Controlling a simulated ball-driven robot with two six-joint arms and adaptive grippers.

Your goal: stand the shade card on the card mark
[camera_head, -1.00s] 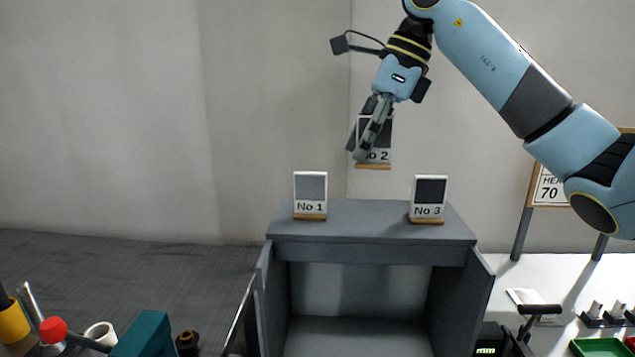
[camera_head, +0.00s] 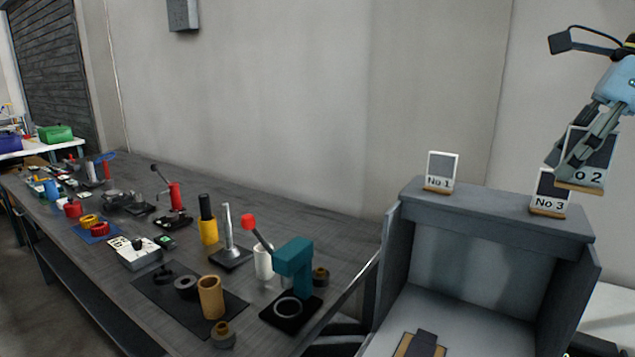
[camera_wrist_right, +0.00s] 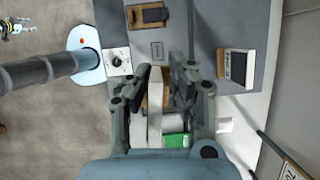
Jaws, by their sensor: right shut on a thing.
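A white-framed shade card marked No 2 (camera_head: 593,175), with a dark grey panel and a wooden foot, is in my right gripper (camera_head: 572,158). My right gripper is shut on it and holds it up in front of the wall, above and right of card No 3 (camera_head: 550,192). Its fingers hide part of the frame. In the right wrist view the card (camera_wrist_right: 154,110) shows edge-on between the fingers. Card No 1 (camera_head: 441,172) stands on the left of the cabinet top. I cannot clearly identify the card mark. My left gripper is not in view.
The grey open-fronted cabinet (camera_head: 490,217) has clear room on top between No 1 and No 3. A wood-edged dark item (camera_head: 420,344) lies low inside it. A long workbench (camera_head: 330,240) at left carries many tools, including a teal block tool (camera_head: 294,262).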

